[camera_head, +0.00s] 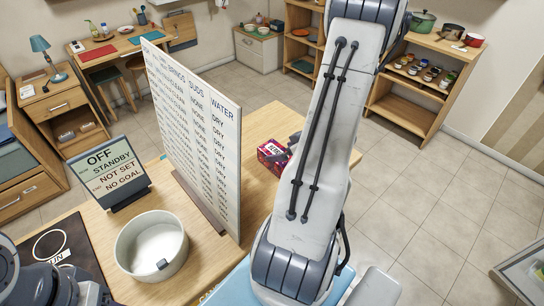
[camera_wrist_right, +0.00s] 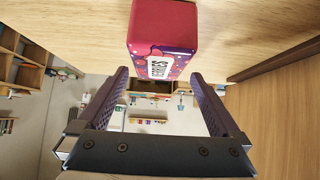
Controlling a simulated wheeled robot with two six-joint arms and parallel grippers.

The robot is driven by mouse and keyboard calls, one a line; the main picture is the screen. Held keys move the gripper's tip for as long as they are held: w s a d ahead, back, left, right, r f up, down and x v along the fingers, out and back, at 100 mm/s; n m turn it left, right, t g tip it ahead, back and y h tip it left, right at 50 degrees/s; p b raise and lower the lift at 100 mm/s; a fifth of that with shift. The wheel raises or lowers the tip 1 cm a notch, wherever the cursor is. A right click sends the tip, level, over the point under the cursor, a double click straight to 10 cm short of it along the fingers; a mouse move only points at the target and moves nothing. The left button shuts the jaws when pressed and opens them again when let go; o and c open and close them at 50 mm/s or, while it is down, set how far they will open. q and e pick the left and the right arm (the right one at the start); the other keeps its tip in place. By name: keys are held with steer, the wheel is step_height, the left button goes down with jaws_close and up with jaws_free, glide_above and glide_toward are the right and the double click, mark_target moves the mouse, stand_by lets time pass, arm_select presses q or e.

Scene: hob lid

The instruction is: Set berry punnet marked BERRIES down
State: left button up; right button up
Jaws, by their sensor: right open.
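The berry punnet (camera_head: 271,153) is a small red and purple box with a white label. It sits on the wooden table top (camera_head: 262,120), right of the tall white board, partly hidden by my right arm. In the right wrist view the punnet (camera_wrist_right: 165,30) shows its BERRIES label against the wood surface. My right gripper (camera_wrist_right: 160,75) is open, its two fingers apart on either side of the punnet's near end, with gaps visible. In the head view my arm mostly hides this gripper. Part of my left arm shows at the lower left corner; its jaw state is unclear.
The tall white board (camera_head: 195,125) with rows of words stands left of the punnet. Shelves (camera_head: 420,85) stand at the back right.

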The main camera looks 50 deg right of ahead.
mark_target(275, 150)
steer(key=shift+x, duration=0.95)
steer(key=shift+p+x, duration=0.3)
steer(key=shift+x, duration=2.35)
steer(key=shift+s, duration=0.1)
steer(key=c, duration=1.5)
steer(key=shift+d+r, duration=0.1)
steer(key=shift+r, duration=0.3)
steer(key=r, duration=0.2)
steer(key=d+r, duration=0.1)
steer(key=r, duration=0.1)
steer(key=shift+s, duration=0.25)
steer(key=shift+s+d+r+p, duration=0.3)
steer(key=shift+s+d+r, duration=0.75)
steer(key=shift+d, duration=0.4)
steer(key=shift+s+d+r+p, duration=0.35)
steer(key=shift+s+d+r, duration=0.7)
steer(key=shift+d, duration=0.4)
steer(key=shift+s+d+r+p, duration=0.3)
steer(key=shift+s+d+r, duration=0.75)
steer(key=shift+d, duration=0.35)
